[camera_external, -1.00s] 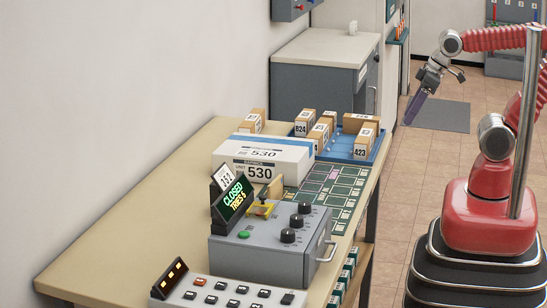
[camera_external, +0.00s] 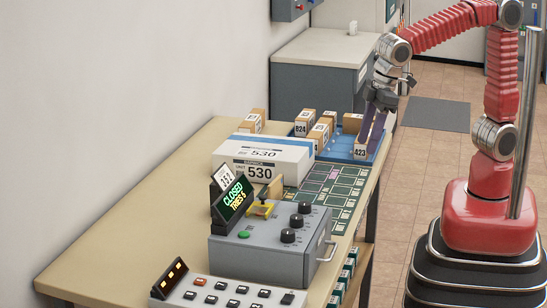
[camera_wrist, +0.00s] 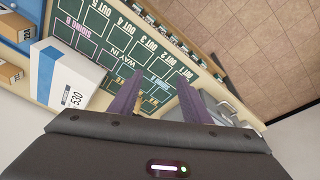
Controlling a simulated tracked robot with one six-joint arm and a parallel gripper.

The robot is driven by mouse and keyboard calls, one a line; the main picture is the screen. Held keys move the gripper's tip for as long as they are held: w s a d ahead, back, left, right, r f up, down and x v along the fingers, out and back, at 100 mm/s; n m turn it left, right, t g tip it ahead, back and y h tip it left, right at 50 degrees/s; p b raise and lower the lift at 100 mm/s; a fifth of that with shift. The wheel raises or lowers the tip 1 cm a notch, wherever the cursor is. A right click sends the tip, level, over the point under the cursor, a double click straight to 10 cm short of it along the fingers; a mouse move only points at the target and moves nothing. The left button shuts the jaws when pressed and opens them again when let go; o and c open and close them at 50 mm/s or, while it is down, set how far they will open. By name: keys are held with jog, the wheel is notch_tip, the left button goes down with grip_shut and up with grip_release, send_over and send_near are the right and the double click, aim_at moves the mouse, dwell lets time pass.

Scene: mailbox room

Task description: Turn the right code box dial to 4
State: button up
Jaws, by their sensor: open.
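The grey code box (camera_external: 262,252) stands on the beige table in the external view, with three black dials on its top. One dial (camera_external: 288,236) is nearest the front right, with the other two behind it in a row. A sign on the box (camera_external: 232,201) reads CLOSED, TRIES 5. My gripper (camera_external: 374,130) is open, its purple fingers pointing down over the blue tray's right end, well behind the code box. In the wrist view my two fingers (camera_wrist: 155,97) are apart with nothing between them. The code box is mostly hidden behind them there; dial numbers are too small to read.
A white parcel marked 530 (camera_external: 262,157) lies behind the code box. The blue tray (camera_external: 352,146) holds several small numbered boxes. A green board with labelled squares (camera_wrist: 138,42) covers the table beside the parcel. A button panel (camera_external: 228,293) is at the front.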

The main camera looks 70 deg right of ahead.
send_near(305, 203)
jog(key=s+d, duration=0.3)
jog(key=s, duration=0.4)
jog(key=w+a+r+m+t, duration=0.2)
jog(key=w+a+r+m, duration=0.1)
jog(key=m, duration=0.3)
jog(key=shift+w+a+r+h, duration=0.15)
jog(key=shift+a+r+h, duration=0.2)
jog(key=shift+r, duration=0.5)
jog(key=x, duration=1.4)
jog(key=shift+d, duration=0.1)
jog(key=shift+c, duration=0.4)
